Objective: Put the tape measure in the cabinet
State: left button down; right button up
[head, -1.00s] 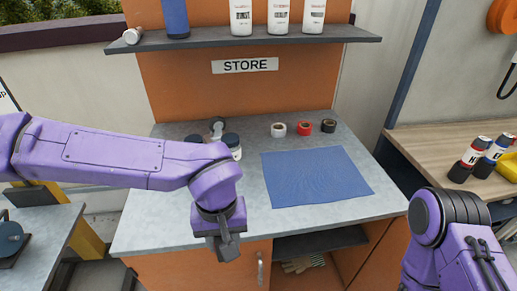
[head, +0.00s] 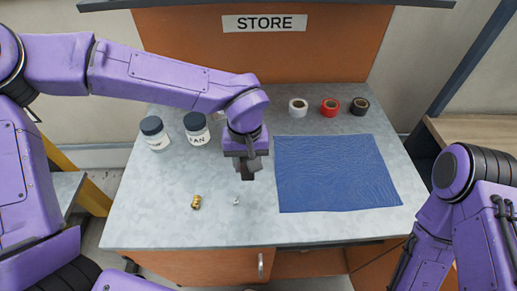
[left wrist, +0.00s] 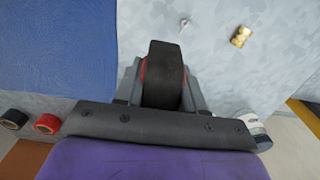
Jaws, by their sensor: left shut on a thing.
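My left gripper (head: 246,166) is above the grey worktop, just left of the blue mat. It is shut on a black thing with red edges, seen between its fingers in the left wrist view (left wrist: 163,78); this looks like the tape measure, mostly hidden by the gripper in the head view. The orange cabinet (head: 200,264) is under the worktop, with a metal handle (head: 261,264) on its front. To the right of the handle is an open-looking bay (head: 308,264), cut off by the frame bottom. My right arm shows at the right; its gripper is not visible.
A blue mat (head: 337,174) covers the worktop's right part. White (head: 298,106), red (head: 330,106) and black (head: 360,106) tape rolls stand behind it. Two jars (head: 155,134) stand back left. A brass fitting (head: 196,202) and a small metal piece (head: 237,201) lie near the front.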

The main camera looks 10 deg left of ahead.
pick_arm(q)
jog(key=shift+w+a+f+p, duration=0.15)
jog(key=shift+w+f+p, duration=0.05)
jog(key=shift+w, duration=0.45)
jog(key=shift+w+a+f+p, duration=0.1)
jog(key=shift+w+f+p, duration=0.05)
jog(key=shift+w, duration=0.45)
jog(key=w+f, duration=0.4)
jog(key=w+f+p, duration=0.1)
jog(key=w+f, duration=0.1)
jog(key=shift+a+f, duration=0.3)
notch_tip(320, 180, down, 2)
jog(key=shift+s+f, duration=0.15)
jog(key=shift+f, duration=0.4)
jog(key=shift+w+f, duration=0.2)
pick_arm(e)
jog(key=r, duration=0.2)
jog(key=shift+w+a+r, duration=0.1)
jog(key=shift+w+r, duration=0.15)
jog(key=shift+r, duration=0.1)
pick_arm(q)
jog(key=c, duration=0.7)
grip_release()
jog(key=shift+s, duration=0.15)
pick_arm(e)
jog(key=shift+s, duration=0.1)
